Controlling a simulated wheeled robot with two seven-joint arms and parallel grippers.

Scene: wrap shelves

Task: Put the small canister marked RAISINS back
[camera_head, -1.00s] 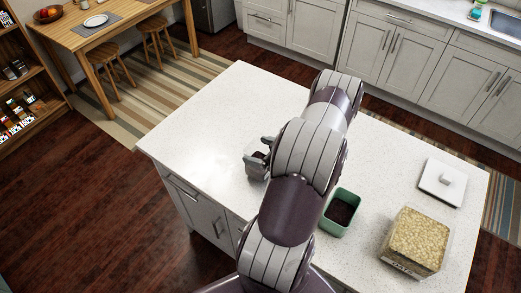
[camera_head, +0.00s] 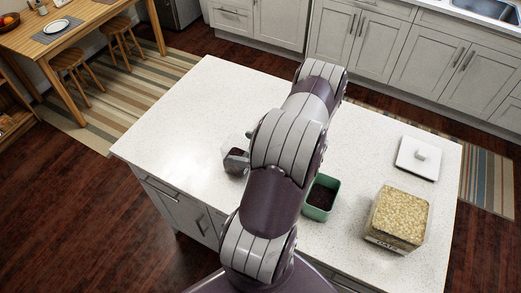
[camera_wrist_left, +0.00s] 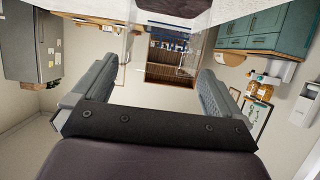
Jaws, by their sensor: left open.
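A small clear canister (camera_head: 236,163) with dark contents stands on the white-topped island, just left of my left arm in the head view. No label on it is readable. My left gripper (camera_wrist_left: 157,74) is open; in the wrist view its two fingers are apart, with the clear walls of a container between them and its dark contents (camera_wrist_left: 185,5) at the top edge. In the head view my own arm hides most of this gripper. I cannot tell whether the fingers touch the canister. My right gripper is not in view.
A green tub (camera_head: 321,198) with dark contents stands right of my arm. A large clear container (camera_head: 398,218) of pale grain and a white lid (camera_head: 418,158) are farther right. The island's left part (camera_head: 185,120) is clear. A dining table (camera_head: 70,25) is at upper left.

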